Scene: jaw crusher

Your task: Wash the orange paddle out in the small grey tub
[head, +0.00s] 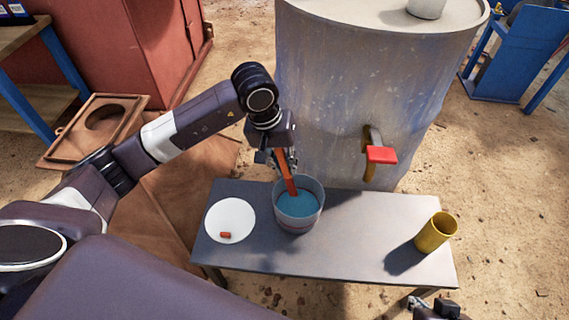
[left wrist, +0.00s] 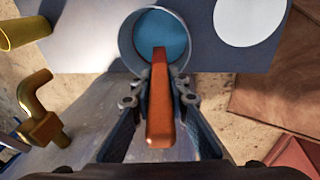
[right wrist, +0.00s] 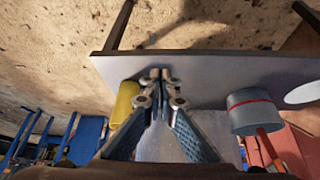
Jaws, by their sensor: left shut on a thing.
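The orange paddle (head: 288,178) is tilted, its lower end inside the small grey tub (head: 299,222) and over or in the blue liquid (head: 298,205). My left gripper (head: 279,160) is shut on the paddle above the tub's back rim. In the left wrist view the paddle (left wrist: 160,115) runs between the fingers (left wrist: 160,88) towards the liquid; its far tip is hard to make out. My right gripper (right wrist: 161,76) looks shut and empty, its fingertips together. It shows in the head view at the bottom right edge (head: 435,305), apart from the bench.
The tub stands on a grey bench (head: 350,225). A white disc (head: 231,212) bearing a small red-orange piece (head: 225,235) lies left of it. A yellow cup (head: 436,232) stands at the right end. Behind is a large drum (head: 330,90) with a red-handled tap (head: 381,155).

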